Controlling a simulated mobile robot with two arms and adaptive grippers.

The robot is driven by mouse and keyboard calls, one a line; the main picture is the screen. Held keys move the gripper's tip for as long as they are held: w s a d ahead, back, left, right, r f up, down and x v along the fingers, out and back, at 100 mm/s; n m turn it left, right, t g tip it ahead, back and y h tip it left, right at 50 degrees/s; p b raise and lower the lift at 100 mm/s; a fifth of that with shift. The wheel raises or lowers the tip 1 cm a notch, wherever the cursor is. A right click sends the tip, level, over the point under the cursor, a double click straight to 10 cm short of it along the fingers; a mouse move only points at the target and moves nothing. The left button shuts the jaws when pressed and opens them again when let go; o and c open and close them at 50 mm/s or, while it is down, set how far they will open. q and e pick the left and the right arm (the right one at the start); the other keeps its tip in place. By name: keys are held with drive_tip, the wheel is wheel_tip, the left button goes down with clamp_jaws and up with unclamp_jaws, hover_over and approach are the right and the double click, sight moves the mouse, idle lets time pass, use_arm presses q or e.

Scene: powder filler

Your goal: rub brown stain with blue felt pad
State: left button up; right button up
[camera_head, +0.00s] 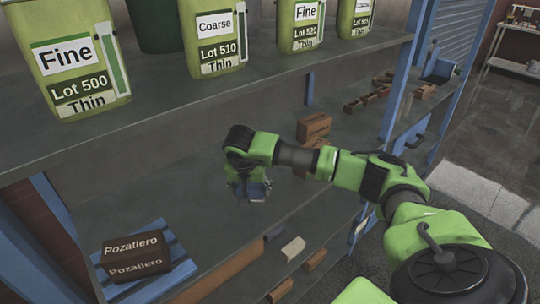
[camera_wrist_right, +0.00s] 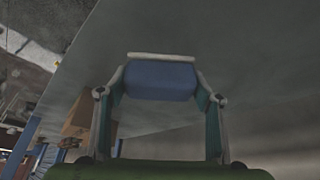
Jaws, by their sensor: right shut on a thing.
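My right gripper (camera_head: 252,190) points down over the middle shelf, below the upper shelf that holds the green bags. It is shut on the blue felt pad. In the right wrist view the pad (camera_wrist_right: 160,80) is a rounded blue block between the two fingers (camera_wrist_right: 160,98), with a pale strip along its far edge. In the head view the pad is small and dark, and I cannot tell whether it touches the shelf. I cannot make out a brown stain in either view. My left gripper is not in view.
The grey middle shelf (camera_head: 140,200) is mostly bare around the gripper. A brown Pozatiero box (camera_head: 137,254) sits on a blue pallet (camera_head: 178,262) at lower left. Brown boxes (camera_head: 313,126) stand behind my right arm. Green bags (camera_head: 80,60) stand on the upper shelf (camera_head: 170,100).

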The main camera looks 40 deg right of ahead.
wheel_tip(320, 180, up, 3)
drive_tip(key=shift+w+a+p, duration=0.1)
drive_tip(key=shift+a+p, duration=0.05)
drive_tip(key=shift+p, duration=0.5)
drive_tip(key=shift+r, duration=0.35)
